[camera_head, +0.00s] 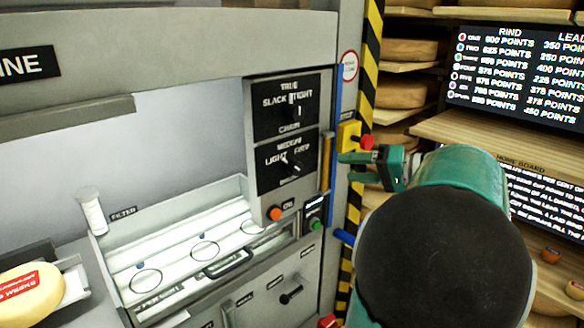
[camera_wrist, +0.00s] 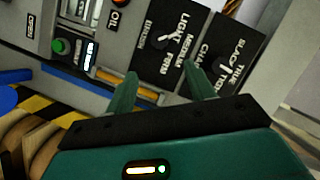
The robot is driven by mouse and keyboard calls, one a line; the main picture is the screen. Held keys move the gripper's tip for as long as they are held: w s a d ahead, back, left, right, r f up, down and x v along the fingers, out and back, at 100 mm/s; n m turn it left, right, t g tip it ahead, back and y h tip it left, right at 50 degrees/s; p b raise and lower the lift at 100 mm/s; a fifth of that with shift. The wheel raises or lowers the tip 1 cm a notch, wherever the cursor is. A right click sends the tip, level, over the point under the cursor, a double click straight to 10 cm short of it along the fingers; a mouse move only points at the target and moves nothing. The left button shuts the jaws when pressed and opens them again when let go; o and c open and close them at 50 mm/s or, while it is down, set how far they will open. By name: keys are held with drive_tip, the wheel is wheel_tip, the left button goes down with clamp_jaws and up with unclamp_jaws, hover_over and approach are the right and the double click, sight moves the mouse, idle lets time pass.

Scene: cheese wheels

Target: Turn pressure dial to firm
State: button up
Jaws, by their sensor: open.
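The pressure dial (camera_head: 291,163) is a dark knob with a white pointer on the lower black plate of the machine, marked LIGHT, MEDIUM and FIRM. It also shows in the wrist view (camera_wrist: 159,41), just beyond the fingertips. Its pointer seems to lean toward LIGHT, but it is too small to be certain. My gripper (camera_head: 348,167) is open and empty, to the right of the plate and apart from the dial. In the wrist view, my green fingers (camera_wrist: 160,74) stand apart below the dial.
A chain tension dial (camera_head: 295,109) sits above on its own plate. An orange button (camera_head: 275,213) and a green button (camera_head: 316,224) lie below. A red button on a yellow box (camera_head: 350,137) is close to my gripper. Striped posts and cheese shelves (camera_head: 400,69) stand to the right.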

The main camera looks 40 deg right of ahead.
sight(300, 168)
drive_tip(key=x, duration=1.3)
drive_tip(key=shift+w+a+f, duration=0.1)
drive_tip(key=shift+a, duration=0.15)
drive_tip(key=c, duration=1)
